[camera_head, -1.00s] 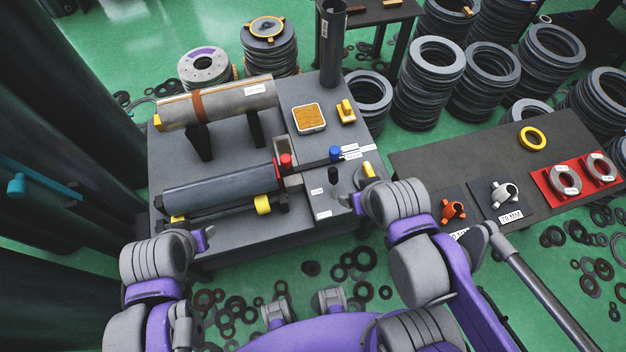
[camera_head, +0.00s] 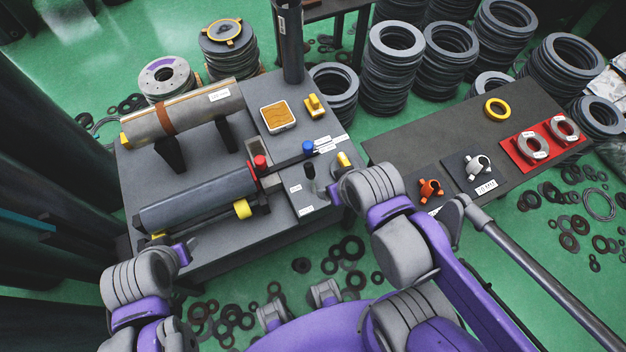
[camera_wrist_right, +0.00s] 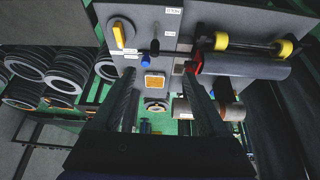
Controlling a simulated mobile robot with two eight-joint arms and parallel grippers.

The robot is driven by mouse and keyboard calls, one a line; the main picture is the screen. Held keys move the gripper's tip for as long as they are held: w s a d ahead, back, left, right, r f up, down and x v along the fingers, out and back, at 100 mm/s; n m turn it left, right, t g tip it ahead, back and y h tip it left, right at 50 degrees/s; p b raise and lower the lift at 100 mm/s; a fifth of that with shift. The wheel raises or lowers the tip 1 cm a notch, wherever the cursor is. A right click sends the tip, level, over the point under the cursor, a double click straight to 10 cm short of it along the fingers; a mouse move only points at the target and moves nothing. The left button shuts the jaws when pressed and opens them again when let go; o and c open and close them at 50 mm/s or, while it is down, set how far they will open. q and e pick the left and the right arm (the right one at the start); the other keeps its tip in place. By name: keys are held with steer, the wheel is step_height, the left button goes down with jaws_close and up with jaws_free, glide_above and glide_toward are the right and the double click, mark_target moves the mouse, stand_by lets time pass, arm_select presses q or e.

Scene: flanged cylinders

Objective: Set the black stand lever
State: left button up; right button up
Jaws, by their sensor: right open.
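The black lever (camera_head: 308,172) stands upright on a grey panel at the right end of the bench (camera_head: 205,230). It also shows in the right wrist view (camera_wrist_right: 154,46), between a yellow handle (camera_wrist_right: 123,34) and the black-and-yellow rollers. A blue knob (camera_wrist_right: 146,58) sits close to it. In the right wrist view my right gripper (camera_wrist_right: 160,75) is open and empty, its two dark fingers apart, with the lever beyond their tips. In the head view my right wrist (camera_head: 372,185) is just right of the panel; its fingers are unclear. My left gripper (camera_head: 182,252) is low by the bench front, its fingers hidden.
A grey cylinder (camera_head: 200,198) with a red knob (camera_head: 260,161) lies along the bench. Behind it is a second cylinder (camera_head: 185,112) on black supports. A dark side table (camera_head: 440,140) with small clamps stands right. Rings litter the green floor in front.

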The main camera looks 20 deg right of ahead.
steer(key=shift+c, duration=0.2)
steer(key=shift+f, duration=0.1)
steer(key=m+g+b, duration=0.1)
steer(key=g+b, duration=0.4)
steer(key=b, duration=1.4)
glide_toward(308, 165)
steer(key=shift+a+f+h, duration=0.2)
steer(key=shift+a+h, duration=0.15)
steer(key=shift+h, duration=0.05)
steer(key=shift+w+f+g, duration=0.2)
steer(key=shift+f+g, duration=0.1)
steer(key=shift+f, duration=0.2)
steer(key=f+b, duration=0.1)
steer(key=f, duration=0.2)
steer(key=f+b, duration=0.1)
steer(key=f, duration=0.2)
steer(key=f+b, duration=0.1)
steer(key=f, duration=0.2)
steer(key=shift+s+d+f, duration=0.1)
steer(key=shift+d+f, duration=0.25)
steer(key=shift+d, duration=0.05)
arm_select(q)
step_height(308, 165, down, 25)
steer(key=s+g, duration=0.1)
steer(key=shift+f, duration=0.2)
steer(key=shift+s, duration=0.1)
arm_select(e)
steer(key=shift+c, duration=0.5)
jaws_close()
